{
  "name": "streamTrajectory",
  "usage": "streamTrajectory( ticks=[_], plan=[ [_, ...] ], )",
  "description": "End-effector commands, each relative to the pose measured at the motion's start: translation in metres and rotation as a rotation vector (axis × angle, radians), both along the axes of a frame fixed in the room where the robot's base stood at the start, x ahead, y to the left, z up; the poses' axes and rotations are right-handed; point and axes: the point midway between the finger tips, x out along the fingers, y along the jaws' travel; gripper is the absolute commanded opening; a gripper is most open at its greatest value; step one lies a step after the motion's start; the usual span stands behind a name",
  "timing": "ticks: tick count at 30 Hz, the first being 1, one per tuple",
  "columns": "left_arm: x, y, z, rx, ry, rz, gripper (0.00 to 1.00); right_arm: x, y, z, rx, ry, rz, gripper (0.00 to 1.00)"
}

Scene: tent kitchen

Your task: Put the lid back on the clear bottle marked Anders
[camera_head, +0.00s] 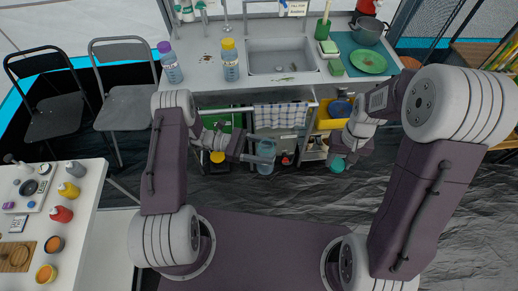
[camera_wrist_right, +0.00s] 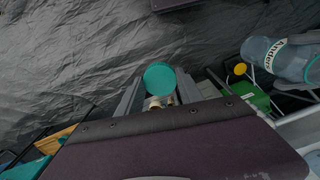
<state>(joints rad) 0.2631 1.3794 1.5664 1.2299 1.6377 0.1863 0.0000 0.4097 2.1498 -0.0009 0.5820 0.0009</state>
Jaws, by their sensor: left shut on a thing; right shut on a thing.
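The clear bottle marked Anders (camera_head: 265,158) is held out in front of the counter by my left gripper (camera_head: 250,152), which is shut on it. In the right wrist view the bottle (camera_wrist_right: 285,58) shows at the right with its Anders label readable. No lid shows on it, though its mouth is not clear to see. My right gripper (camera_head: 340,160) is shut on a round teal lid (camera_head: 337,166), to the right of the bottle and apart from it. In the right wrist view the lid (camera_wrist_right: 159,77) sits between the fingertips.
Behind, the counter holds a sink (camera_head: 280,56), a purple-capped bottle (camera_head: 171,65) and a yellow-capped bottle (camera_head: 230,62). Under it are shelves with a hanging checked towel (camera_head: 281,115) and a yellow crate (camera_head: 328,120). A table with jars (camera_head: 95,170) stands at left. Dark floor lies below.

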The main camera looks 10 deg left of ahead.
Motion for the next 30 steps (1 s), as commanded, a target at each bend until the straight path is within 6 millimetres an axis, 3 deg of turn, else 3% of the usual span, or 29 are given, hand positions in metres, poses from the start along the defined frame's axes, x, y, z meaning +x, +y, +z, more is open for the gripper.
streamTrajectory(
  ticks=[11, 17, 23, 30],
  plan=[
    [0.0, 0.0, 0.0, 0.0, 0.0, 0.002, 0.0, -0.011, 0.0, 0.003, 0.0, -0.002, 0.018, 0.07],
    [0.0, 0.001, 0.0, 0.0, -0.001, 0.003, 0.0, 0.01, 0.012, 0.031, 0.001, -0.005, 0.092, 0.07],
    [0.0, 0.001, 0.0, 0.0, -0.001, 0.003, 0.0, 0.035, 0.057, 0.062, 0.001, -0.005, 0.246, 0.07],
    [0.0, 0.001, 0.0, -0.001, -0.001, 0.003, 0.0, 0.049, 0.143, 0.098, 0.002, -0.003, 0.479, 0.07]
  ],
)
